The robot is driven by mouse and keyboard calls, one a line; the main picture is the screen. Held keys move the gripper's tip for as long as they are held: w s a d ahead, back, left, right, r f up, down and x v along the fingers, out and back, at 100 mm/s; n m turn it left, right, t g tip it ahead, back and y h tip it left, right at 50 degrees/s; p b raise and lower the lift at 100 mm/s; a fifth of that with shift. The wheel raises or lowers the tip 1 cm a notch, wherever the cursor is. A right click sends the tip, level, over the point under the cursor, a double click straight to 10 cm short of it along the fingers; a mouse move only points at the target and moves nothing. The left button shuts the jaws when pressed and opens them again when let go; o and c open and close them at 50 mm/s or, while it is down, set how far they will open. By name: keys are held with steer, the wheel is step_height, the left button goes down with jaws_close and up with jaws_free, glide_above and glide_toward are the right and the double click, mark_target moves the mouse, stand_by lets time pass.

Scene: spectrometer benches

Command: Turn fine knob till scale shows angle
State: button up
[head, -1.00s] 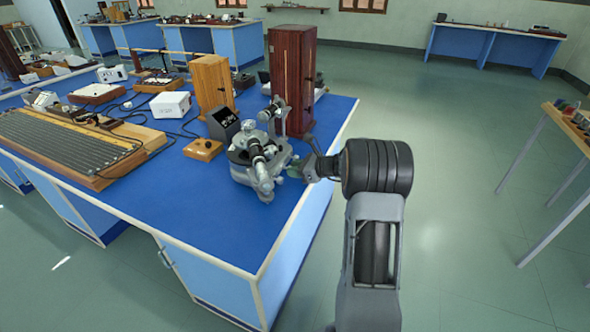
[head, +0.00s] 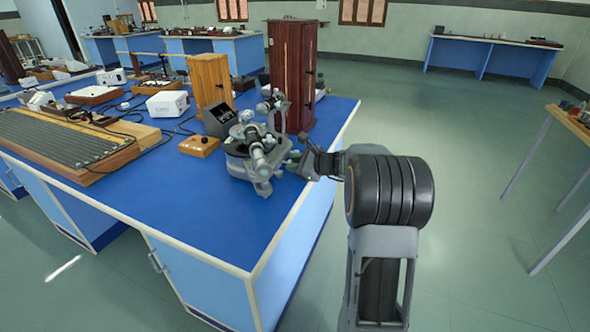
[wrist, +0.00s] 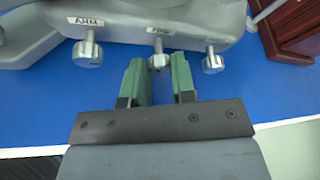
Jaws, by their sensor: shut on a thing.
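The grey metal spectrometer (head: 250,158) stands near the right edge of the blue bench, with its tubes over a round base. In the wrist view its grey base (wrist: 150,22) carries a row of silver knobs with small labels: a left knob (wrist: 87,50), a middle knob (wrist: 158,60) and a right knob (wrist: 212,62). My gripper (wrist: 157,70) has green fingers, shut on the middle knob, which sits between their tips. The label over this knob is too blurred to read surely. The gripper also shows in the head view (head: 296,165), right of the spectrometer. I cannot read any scale.
The bench front (head: 190,220) is clear. Open floor lies to the right.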

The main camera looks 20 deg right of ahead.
steer(key=o, duration=0.9)
steer(key=p+v, duration=0.2)
steer(key=v, duration=1.2)
steer(key=shift+f, duration=0.1)
steer(key=shift+a, duration=0.1)
